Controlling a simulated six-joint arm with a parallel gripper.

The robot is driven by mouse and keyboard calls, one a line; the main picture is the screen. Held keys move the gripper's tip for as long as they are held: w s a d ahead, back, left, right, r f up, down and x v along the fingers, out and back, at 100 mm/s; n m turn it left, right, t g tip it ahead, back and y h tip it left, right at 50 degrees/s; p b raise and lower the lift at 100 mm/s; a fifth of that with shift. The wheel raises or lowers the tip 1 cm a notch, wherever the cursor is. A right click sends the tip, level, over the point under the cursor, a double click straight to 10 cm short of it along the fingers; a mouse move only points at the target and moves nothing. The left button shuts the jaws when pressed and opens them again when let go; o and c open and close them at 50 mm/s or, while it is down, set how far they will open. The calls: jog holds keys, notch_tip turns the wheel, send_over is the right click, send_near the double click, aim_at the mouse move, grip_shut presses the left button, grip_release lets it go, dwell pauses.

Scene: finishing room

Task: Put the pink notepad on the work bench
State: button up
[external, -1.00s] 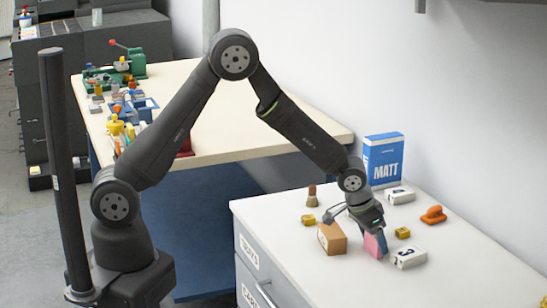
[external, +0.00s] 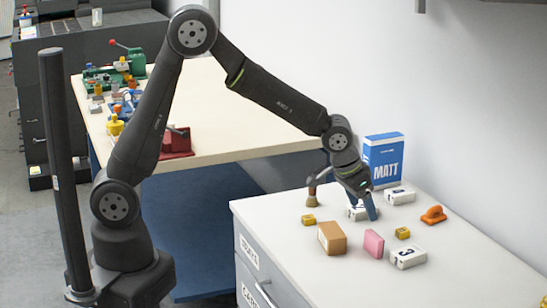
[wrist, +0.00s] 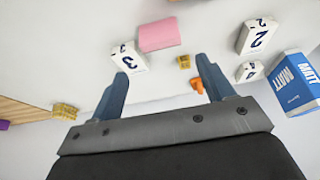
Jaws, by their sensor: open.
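The pink notepad (external: 373,243) stands on the white cabinet top, between a brown box and a white block marked 3. In the wrist view it is the pink block (wrist: 160,35) beyond the fingertips, at the top. My gripper (external: 364,207) is open, with blue fingers, behind and apart from the notepad in the external view. In the wrist view nothing is between its two fingers (wrist: 163,72). The work bench (external: 225,120) has a cream top and a blue base, and stands to the left of the cabinet.
Near the notepad are the brown box (external: 331,238), the numbered white block (external: 408,257), a small yellow block (external: 402,233) and an orange piece (external: 433,215). A blue MATT box (external: 383,160) stands by the wall. A red item (external: 177,142) sits on the bench; its right part is clear.

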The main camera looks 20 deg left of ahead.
jog(key=s+d+f+m+h, duration=0.2)
jog(key=s+d+f+h, duration=0.1)
jog(key=s, duration=0.4)
jog(key=t+h, duration=0.2)
jog(key=t, duration=0.4)
send_near(374, 241)
jog(key=x, duration=0.5)
jog(key=shift+s+f, duration=0.1)
jog(key=shift+f, duration=0.15)
jog(key=shift+r+x, duration=0.1)
jog(key=shift+x, duration=1.4)
jog(key=shift+r+x, duration=0.15)
jog(key=shift+x, duration=1.35)
jog(key=shift+d, duration=0.1)
jog(key=c, duration=0.7)
